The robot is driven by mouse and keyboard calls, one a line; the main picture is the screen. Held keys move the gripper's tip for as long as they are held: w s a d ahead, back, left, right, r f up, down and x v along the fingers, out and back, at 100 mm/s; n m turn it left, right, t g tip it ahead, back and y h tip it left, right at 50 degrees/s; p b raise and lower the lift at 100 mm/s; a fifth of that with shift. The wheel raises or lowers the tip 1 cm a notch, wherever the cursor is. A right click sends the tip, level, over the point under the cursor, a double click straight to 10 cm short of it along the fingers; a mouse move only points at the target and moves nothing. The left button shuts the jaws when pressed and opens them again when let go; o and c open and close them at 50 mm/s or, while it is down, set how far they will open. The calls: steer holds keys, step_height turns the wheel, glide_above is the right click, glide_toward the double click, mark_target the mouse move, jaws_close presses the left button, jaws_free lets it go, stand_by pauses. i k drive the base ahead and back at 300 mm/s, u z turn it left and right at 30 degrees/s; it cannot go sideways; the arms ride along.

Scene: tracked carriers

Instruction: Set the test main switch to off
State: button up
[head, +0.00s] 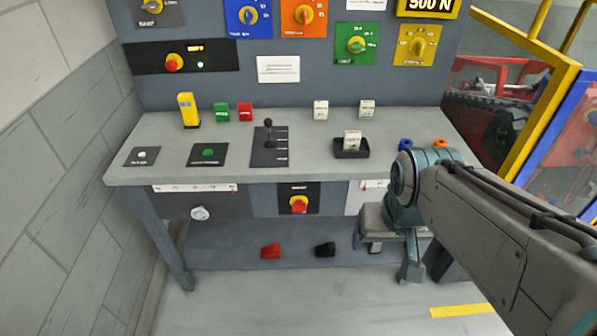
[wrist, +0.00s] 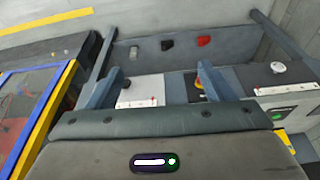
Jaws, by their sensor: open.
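A red rotary handle on a yellow disc (head: 299,204), which looks like the main switch, sits on a black plate (head: 300,188) on the bench front; its label is too small to read. The handle's setting is too small to tell. In the wrist view the same switch (wrist: 198,83) shows partly behind one finger. My gripper (head: 392,258) is to the right of the switch, in front of the bench, pointing toward it and apart from it. In the wrist view my gripper (wrist: 157,75) is open, with nothing between its fingers.
The bench top (head: 228,170) carries a lever (head: 268,133), a tray (head: 351,151) and several small blocks. A white knob (head: 200,213) is left of the switch. Red (head: 271,251) and black (head: 325,249) pieces lie on the lower shelf. A yellow frame (head: 540,110) stands right.

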mark_target(298, 206)
steer(key=u, duration=0.55)
steer(key=k, duration=0.65)
steer(key=u, duration=0.8)
steer(key=i, duration=0.55)
steer(key=z, duration=0.6)
steer(key=i, duration=0.65)
steer(key=z, duration=0.7)
